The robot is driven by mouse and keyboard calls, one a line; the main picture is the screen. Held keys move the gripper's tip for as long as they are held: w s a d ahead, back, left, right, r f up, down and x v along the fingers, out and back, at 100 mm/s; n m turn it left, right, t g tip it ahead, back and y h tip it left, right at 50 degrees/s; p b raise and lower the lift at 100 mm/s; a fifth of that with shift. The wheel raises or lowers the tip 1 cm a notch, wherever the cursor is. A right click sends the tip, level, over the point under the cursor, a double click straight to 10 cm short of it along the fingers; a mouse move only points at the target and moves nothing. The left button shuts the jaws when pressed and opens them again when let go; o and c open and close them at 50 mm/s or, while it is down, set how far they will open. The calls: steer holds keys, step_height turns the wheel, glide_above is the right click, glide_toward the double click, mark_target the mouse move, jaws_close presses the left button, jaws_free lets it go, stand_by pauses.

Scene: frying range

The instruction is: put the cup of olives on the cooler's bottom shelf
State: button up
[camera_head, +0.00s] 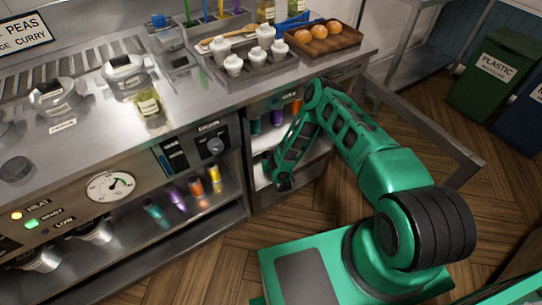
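The cooler (264,206) stands under the right end of the counter, its door (440,135) swung open to the right. Its upper shelf holds several coloured containers, and its pale bottom shelf shows below. My green arm reaches into the opening, and my gripper (284,183) points down over the bottom shelf near its front edge. The fingers are small and dark here, and I cannot tell whether they are open or hold anything. I cannot make out the cup of olives; the arm hides part of the interior.
A tray (285,67) with several white lidded pots stands on the counter above the cooler, beside a wooden board (348,37) with buns. The fryer panel (110,187) is at left. A green plastic bin (490,75) stands at the back right. The open door bounds the arm's right side.

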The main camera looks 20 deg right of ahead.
step_height(320, 180, down, 4)
steer(key=shift+r, duration=0.25)
steer(key=shift+w+f, duration=0.25)
steer(key=shift+f, duration=0.3)
steer(key=o, duration=0.9)
steer(key=shift+s, duration=0.1)
steer(key=v, duration=1.2)
steer(key=shift+a, duration=0.1)
